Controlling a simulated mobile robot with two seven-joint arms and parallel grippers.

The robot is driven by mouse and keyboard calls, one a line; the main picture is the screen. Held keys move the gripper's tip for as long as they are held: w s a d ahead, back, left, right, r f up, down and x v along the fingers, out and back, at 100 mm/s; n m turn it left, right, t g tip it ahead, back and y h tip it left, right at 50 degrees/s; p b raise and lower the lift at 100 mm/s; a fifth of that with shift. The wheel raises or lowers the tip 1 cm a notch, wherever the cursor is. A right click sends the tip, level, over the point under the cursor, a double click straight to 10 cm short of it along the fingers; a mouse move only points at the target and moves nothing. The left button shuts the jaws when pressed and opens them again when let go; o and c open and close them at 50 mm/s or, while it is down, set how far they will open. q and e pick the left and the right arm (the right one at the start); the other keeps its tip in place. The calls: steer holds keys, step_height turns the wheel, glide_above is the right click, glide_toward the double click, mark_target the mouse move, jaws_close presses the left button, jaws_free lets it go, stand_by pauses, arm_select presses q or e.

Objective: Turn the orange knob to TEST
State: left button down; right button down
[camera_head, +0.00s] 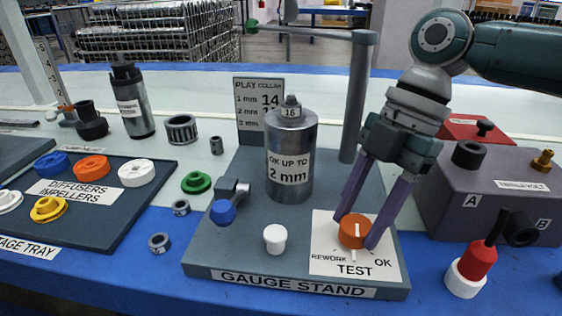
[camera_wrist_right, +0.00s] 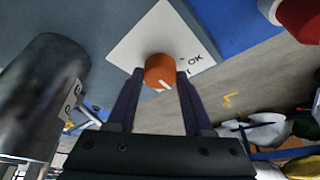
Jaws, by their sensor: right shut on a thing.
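The orange knob (camera_head: 355,231) sits on a white label plate (camera_head: 325,255) at the front right of the grey gauge stand. The plate reads REWORK on the left, TEST at the front and OK on the right. A white mark shows on the knob, but which word it points to is hard to tell. My right gripper (camera_head: 358,233) reaches down from above with one finger on each side of the knob, shut on it. The knob also shows between the fingers in the right wrist view (camera_wrist_right: 160,71). My left gripper is not in view.
A metal cylinder (camera_head: 290,150) stands behind the knob, with a grey post (camera_head: 358,100) farther back. A white button (camera_head: 275,239) and a blue-ended lever (camera_head: 223,211) are to the left. A purple-grey box (camera_head: 440,195) and a red-and-white piece (camera_head: 470,270) are to the right.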

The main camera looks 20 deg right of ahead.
steer(key=shift+n, duration=0.4)
steer(key=shift+c, duration=1.4)
jaws_free()
steer(key=p+v, duration=0.2)
steer(key=v, duration=0.8)
steer(key=shift+p, duration=0.4)
steer(key=shift+w+a, duration=0.1)
